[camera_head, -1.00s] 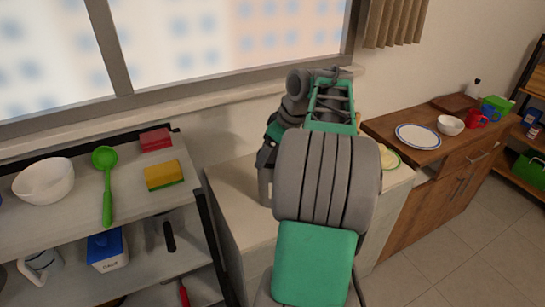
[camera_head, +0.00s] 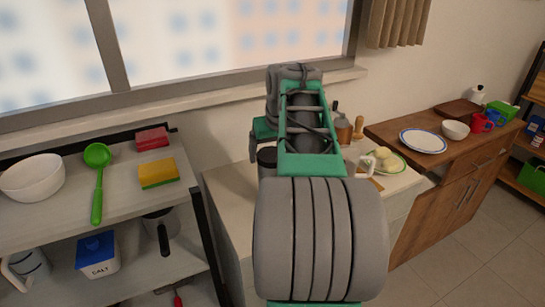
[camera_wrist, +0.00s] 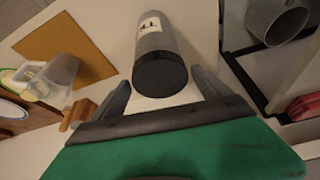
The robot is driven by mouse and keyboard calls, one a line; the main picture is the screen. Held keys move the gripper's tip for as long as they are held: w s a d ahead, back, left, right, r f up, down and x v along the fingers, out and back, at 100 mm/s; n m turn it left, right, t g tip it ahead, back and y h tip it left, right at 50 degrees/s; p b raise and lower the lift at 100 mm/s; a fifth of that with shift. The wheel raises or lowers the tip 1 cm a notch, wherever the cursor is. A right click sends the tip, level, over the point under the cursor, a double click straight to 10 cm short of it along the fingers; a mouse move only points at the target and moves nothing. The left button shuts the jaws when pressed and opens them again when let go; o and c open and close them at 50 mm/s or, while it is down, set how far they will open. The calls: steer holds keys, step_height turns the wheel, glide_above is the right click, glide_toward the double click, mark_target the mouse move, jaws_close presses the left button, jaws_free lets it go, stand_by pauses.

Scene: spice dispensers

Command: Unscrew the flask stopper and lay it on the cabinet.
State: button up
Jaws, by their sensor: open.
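The flask (camera_wrist: 156,45) is a grey cylinder with a white label and a dark stopper (camera_wrist: 160,72) on its end, seen in the wrist view. In the head view a dark top (camera_head: 267,157), seemingly the flask's, shows at the left edge of my arm, and the rest is hidden. My gripper (camera_wrist: 161,80) is open, with one finger on each side of the stopper end. I cannot tell whether the fingers touch it. The pale-topped cabinet (camera_head: 228,187) is under my arm; in the head view my arm hides my fingers.
On the right of the pale cabinet are a brown bottle (camera_head: 343,130), a wooden mill (camera_head: 358,127), a white mug (camera_head: 368,163) and a plate with food (camera_head: 389,159). A shelf with a sponge (camera_head: 158,173) stands left. Bare cabinet top shows at the left front.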

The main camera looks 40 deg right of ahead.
steer(key=shift+w+a+f+m+h+b, duration=0.15)
steer(key=shift+m+h+b, duration=0.35)
steer(key=shift+m, duration=0.4)
steer(key=m, duration=0.2)
steer(key=shift+a+r+m+g+p, duration=0.1)
steer(key=shift+r+m+g+p, duration=0.2)
steer(key=shift+r+g, duration=0.1)
steer(key=shift+m+g+h+p, duration=0.35)
steer(key=shift+m+p, duration=0.2)
steer(key=shift+m, duration=0.25)
steer(key=shift+f, duration=0.2)
steer(key=shift+c, duration=0.5)
